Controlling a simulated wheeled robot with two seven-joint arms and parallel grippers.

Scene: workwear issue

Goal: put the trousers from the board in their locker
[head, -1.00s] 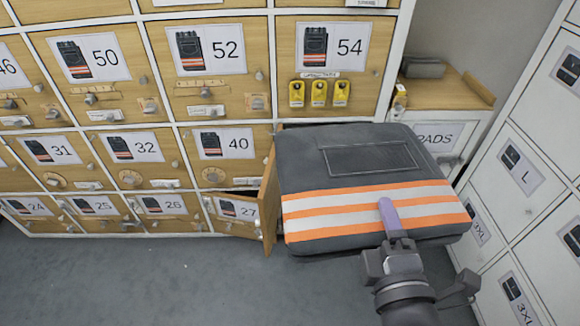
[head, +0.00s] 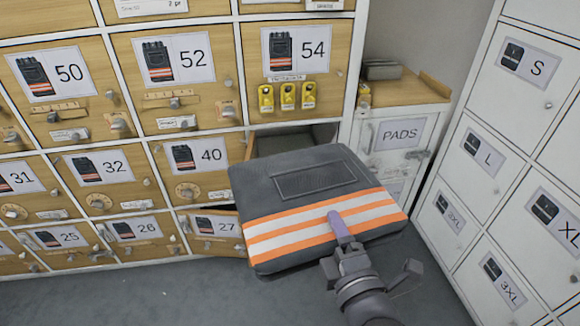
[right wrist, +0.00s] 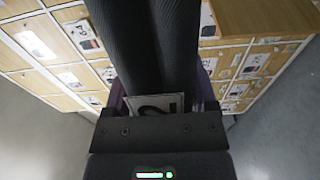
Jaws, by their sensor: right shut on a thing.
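The folded trousers (head: 290,183) are dark grey with orange and white reflective bands. My right gripper (head: 340,225) is shut on their near edge and holds them up in front of the lockers. In the right wrist view the dark trousers (right wrist: 150,45) stretch away from the jaws, with a white label at the grip. Behind the trousers an open locker compartment (head: 300,136) shows its empty upper part; the trousers hide the rest, including its number. My left gripper is not in view.
Wooden locker doors numbered 54 (head: 325,45), 40 (head: 208,160) and 27 (head: 222,225) surround the opening. A PADS cabinet (head: 400,135) stands right of the opening, and white size lockers (head: 500,160) line the right side. Grey floor lies below.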

